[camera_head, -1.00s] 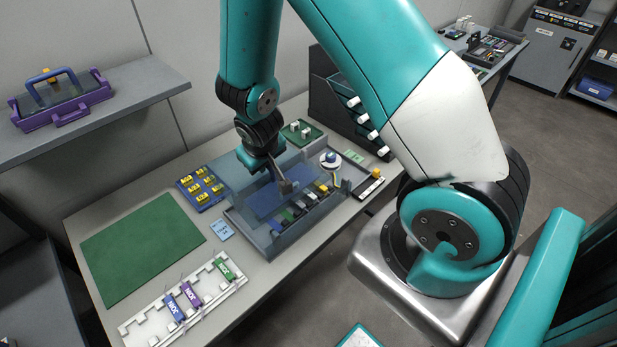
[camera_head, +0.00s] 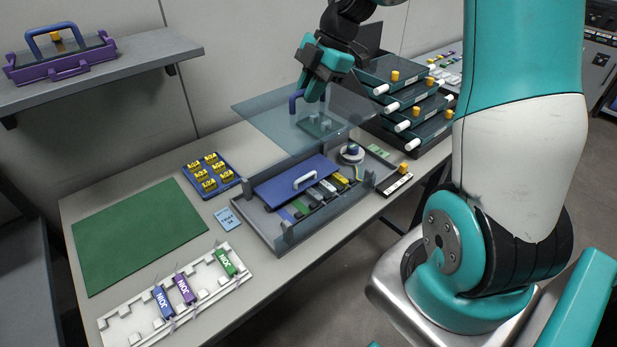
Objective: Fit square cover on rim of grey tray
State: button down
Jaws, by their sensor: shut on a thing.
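The square cover (camera_head: 262,117) is a clear, bluish, see-through plate with a dark blue handle. My gripper (camera_head: 308,92) is shut on this handle and holds the cover tilted in the air, above and behind the grey tray. The fingertips are partly hidden by the gripper body. The grey tray (camera_head: 285,238) lies on the table with its top open. A blue panel (camera_head: 293,181) with a white handle is inside it, beside a row of small coloured blocks (camera_head: 322,192).
A blue tray of yellow pieces (camera_head: 222,186), a green mat (camera_head: 138,236) and a white rack of labelled modules (camera_head: 175,297) lie to the left. Stacked teal drawers (camera_head: 425,100) stand at the back right. A purple carrier (camera_head: 60,62) sits on the shelf.

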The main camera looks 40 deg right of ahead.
notch_tip(320, 180, down, 19)
jog(key=shift+f+p, duration=0.1)
jog(key=shift+p, duration=0.85)
jog(key=c, duration=1.1)
grip_release()
jog(key=shift+c, duration=0.2)
